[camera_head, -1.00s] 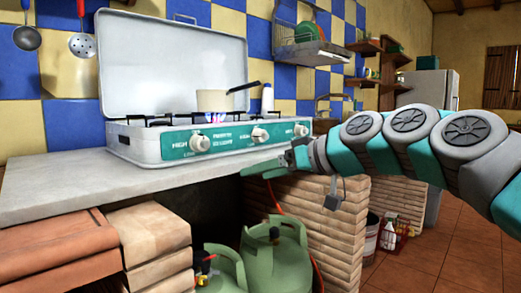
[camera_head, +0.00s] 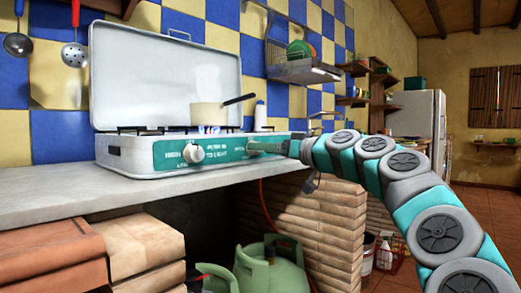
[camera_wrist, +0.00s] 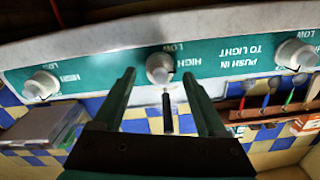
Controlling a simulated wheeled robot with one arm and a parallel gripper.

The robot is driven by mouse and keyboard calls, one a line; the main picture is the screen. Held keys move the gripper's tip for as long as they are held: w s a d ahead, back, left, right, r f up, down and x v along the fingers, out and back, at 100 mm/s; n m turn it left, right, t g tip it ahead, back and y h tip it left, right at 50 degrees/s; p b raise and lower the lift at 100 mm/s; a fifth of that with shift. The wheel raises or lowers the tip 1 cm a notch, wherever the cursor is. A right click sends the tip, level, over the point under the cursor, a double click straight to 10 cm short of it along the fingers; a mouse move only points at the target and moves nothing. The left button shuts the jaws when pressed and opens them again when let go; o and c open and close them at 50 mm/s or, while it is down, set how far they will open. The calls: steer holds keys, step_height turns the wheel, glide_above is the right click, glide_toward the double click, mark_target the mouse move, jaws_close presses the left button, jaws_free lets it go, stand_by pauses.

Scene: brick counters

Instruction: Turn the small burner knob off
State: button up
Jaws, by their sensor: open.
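The stove's teal front panel (camera_head: 222,149) carries white knobs. The left knob (camera_head: 193,153) is clear in the head view; my gripper (camera_head: 262,148) and arm hide the others there. In the wrist view, which is upside down, the middle knob (camera_wrist: 159,68) sits at the fingertips of my gripper (camera_wrist: 159,82), in the gap between the two fingers. The fingers are open, and I cannot tell if they touch the knob. Two more knobs (camera_wrist: 41,86) (camera_wrist: 296,55) lie to either side. Which one serves the small burner cannot be told.
A pan (camera_head: 210,114) with a dark handle stands on the stove, with blue flame (camera_head: 209,130) under it. The stove lid (camera_head: 165,75) is up. Green gas bottles (camera_head: 270,265) stand below the counter (camera_head: 110,187).

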steer(key=shift+x, duration=1.05)
steer(key=shift+c, duration=0.3)
jaws_close()
